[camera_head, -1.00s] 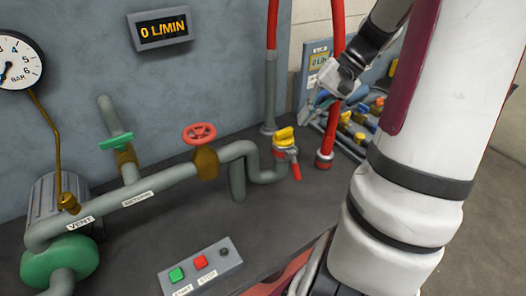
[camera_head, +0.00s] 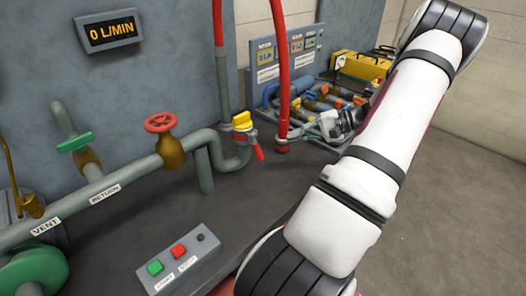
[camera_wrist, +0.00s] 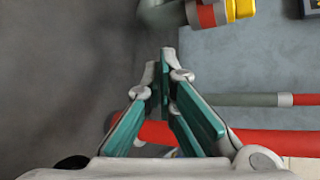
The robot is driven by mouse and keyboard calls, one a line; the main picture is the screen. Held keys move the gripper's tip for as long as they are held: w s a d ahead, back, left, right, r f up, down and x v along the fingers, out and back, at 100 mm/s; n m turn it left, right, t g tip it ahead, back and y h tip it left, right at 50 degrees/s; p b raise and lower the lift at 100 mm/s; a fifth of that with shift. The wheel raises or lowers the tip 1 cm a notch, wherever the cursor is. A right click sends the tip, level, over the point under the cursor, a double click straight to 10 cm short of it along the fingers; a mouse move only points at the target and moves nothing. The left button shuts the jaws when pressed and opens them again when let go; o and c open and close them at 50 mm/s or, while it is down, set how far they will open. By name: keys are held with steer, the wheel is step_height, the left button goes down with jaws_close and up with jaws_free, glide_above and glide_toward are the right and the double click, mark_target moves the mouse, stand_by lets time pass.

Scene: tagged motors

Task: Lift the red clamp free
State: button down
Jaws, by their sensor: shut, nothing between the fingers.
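A red clamp lever (camera_head: 259,153) hangs at the right side of a yellow-capped coupling (camera_head: 242,121) at the end of the grey pipe. In the wrist view a red band (camera_wrist: 207,14) shows beside the yellow cap (camera_wrist: 241,9) at the top edge; the lever itself is not clear there. My gripper (camera_head: 328,123) is right of the coupling and just right of the red hose's lower end, apart from the clamp. In the wrist view my gripper's teal-padded fingers (camera_wrist: 167,60) converge, shut and empty, with the coupling beyond them to the upper right.
A red hose (camera_head: 280,70) rises between the coupling and my gripper; it crosses behind the fingers in the wrist view (camera_wrist: 260,142). Several valves and a yellow toolbox (camera_head: 364,66) are behind. A button box (camera_head: 178,262) sits in front. The bench right of it is clear.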

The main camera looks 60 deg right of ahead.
mark_target(257, 148)
steer(key=shift+w+a+f+p, duration=0.15)
steer(key=shift+w+a+f, duration=0.2)
steer(key=shift+w+a, duration=0.75)
steer(key=shift+w+a+f+p, duration=0.2)
steer(key=shift+w+a+f, duration=0.2)
steer(key=shift+w+a, duration=0.65)
steer(key=shift+w+a+f+p, duration=0.15)
steer(key=shift+w+a+f, duration=0.2)
steer(key=shift+w+a, duration=0.75)
steer(key=shift+s+a+r+m+g+p, duration=0.25)
steer(key=shift+s+g+p, duration=0.25)
steer(key=shift+p, duration=0.15)
steer(key=shift+s+a+r+m+g+p, duration=0.15)
steer(key=shift+s+m+g+p, duration=0.15)
steer(key=shift+g+p, duration=0.25)
step_height(257, 148, up, 6)
steer(key=s+m+g+y+p, duration=0.1)
steer(key=s+m+g+p, duration=0.1)
steer(key=g, duration=0.8)
steer(key=shift+s+a+f+m+g+y+p, duration=0.35)
steer(key=shift+m+p, duration=0.5)
steer(key=shift+m, duration=0.3)
